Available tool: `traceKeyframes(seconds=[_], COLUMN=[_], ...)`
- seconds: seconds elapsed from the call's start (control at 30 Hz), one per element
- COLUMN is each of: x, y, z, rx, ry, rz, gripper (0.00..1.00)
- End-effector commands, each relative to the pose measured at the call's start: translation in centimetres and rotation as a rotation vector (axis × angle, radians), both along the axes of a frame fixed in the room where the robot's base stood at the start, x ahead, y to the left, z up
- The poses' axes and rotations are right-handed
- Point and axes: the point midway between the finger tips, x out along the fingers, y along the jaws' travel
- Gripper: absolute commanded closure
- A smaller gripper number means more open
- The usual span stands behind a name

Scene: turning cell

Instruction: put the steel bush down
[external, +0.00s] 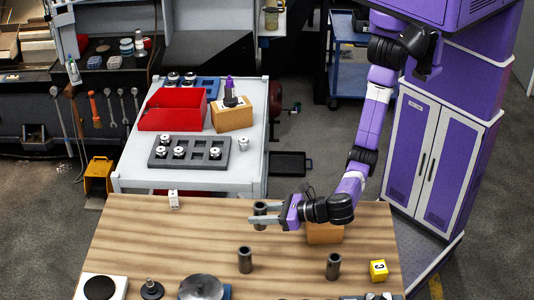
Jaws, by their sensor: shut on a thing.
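My gripper (262,217) reaches in from the right over the wooden table (160,235). Its fingers are shut on a dark grey steel bush (260,208), which stands upright between them. Part of the bush is hidden by the fingers. I cannot tell from this view whether its base touches the table. Two similar grey bushes stand upright nearer the front: one at the middle (245,261) and one to its right (333,267).
A wooden block (325,235) sits below my wrist. A yellow cube (378,270) is at right, a white block (173,199) at back left. Round metal parts, including a large disc (201,288), line the front edge. Behind stands a grey cart (255,165) with a red bin (172,110).

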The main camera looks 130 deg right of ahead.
Motion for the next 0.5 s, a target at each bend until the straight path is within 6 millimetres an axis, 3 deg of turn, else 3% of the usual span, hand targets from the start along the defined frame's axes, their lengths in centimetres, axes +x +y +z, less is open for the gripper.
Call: traceKeyframes(seconds=[0.03,0.2,0.5], x=[0.1,0.1,0.1], y=[0.0,0.0,0.0], z=[1.7,6.0,10.5], rx=[0.003,0.002,0.000], ry=[-0.010,-0.008,-0.004], rz=[-0.001,0.001,0.000], gripper=[1.00,1.00,1.00])
